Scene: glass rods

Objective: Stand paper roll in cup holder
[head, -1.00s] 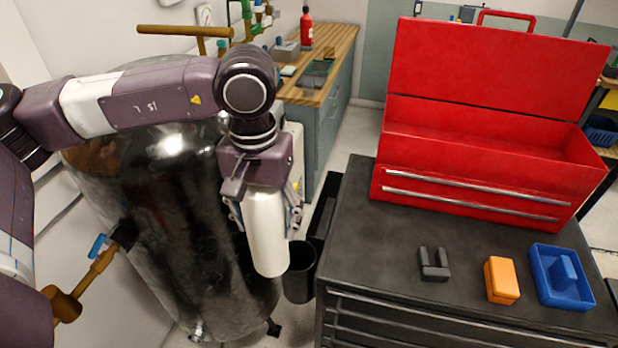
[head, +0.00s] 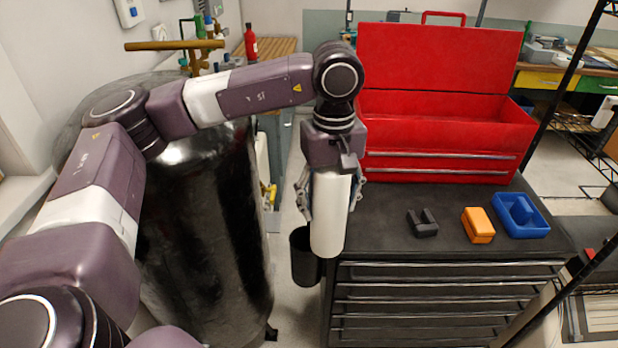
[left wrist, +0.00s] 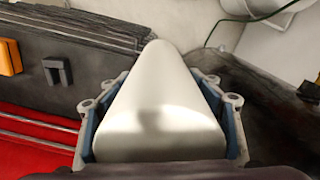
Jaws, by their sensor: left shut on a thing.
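The white paper roll (head: 329,222) is upright in my left gripper (head: 332,192), whose fingers are shut around its sides. The roll's lower end hangs free. In the left wrist view the roll (left wrist: 158,90) lies between the two fingers (left wrist: 160,125) and points away from the camera. The black cup holder (head: 303,262) is a round cup at the left side of the black tool cabinet. In the head view the roll overlaps the cup's right edge, its lower end nearer than the cup or above it; I cannot tell the exact gap. My right gripper is not in view.
The black cabinet top (head: 380,225) holds an open red toolbox (head: 440,150), a dark notched block (head: 423,224), an orange block (head: 478,226) and a blue tray (head: 521,216). A large dark tank (head: 200,230) stands left. Bare floor shows between tank and cabinet.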

